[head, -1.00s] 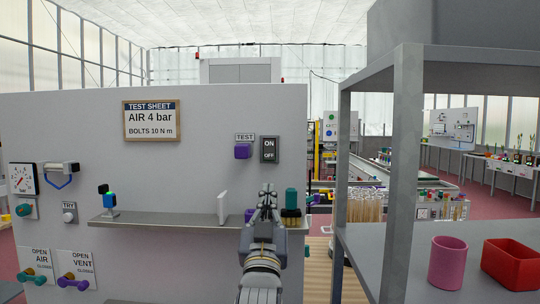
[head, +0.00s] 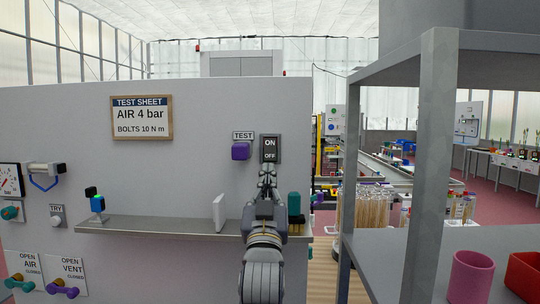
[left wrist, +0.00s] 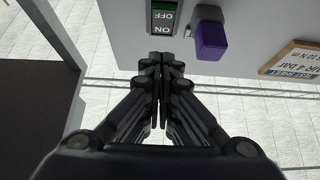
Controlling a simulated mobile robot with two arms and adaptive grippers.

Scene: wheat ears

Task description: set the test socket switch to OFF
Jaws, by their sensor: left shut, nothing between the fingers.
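The test socket switch (head: 270,149) is a dark plate on the grey panel with ON at the top and OFF at the bottom. My right gripper is out of view.
A narrow shelf (head: 160,228) on the panel (head: 200,100) holds a white plate, a blue-green item and a teal-topped brush (head: 294,205) beside my left arm. A grey rack post (head: 428,160) stands to the right, with a pink cup (head: 470,277) on its shelf.

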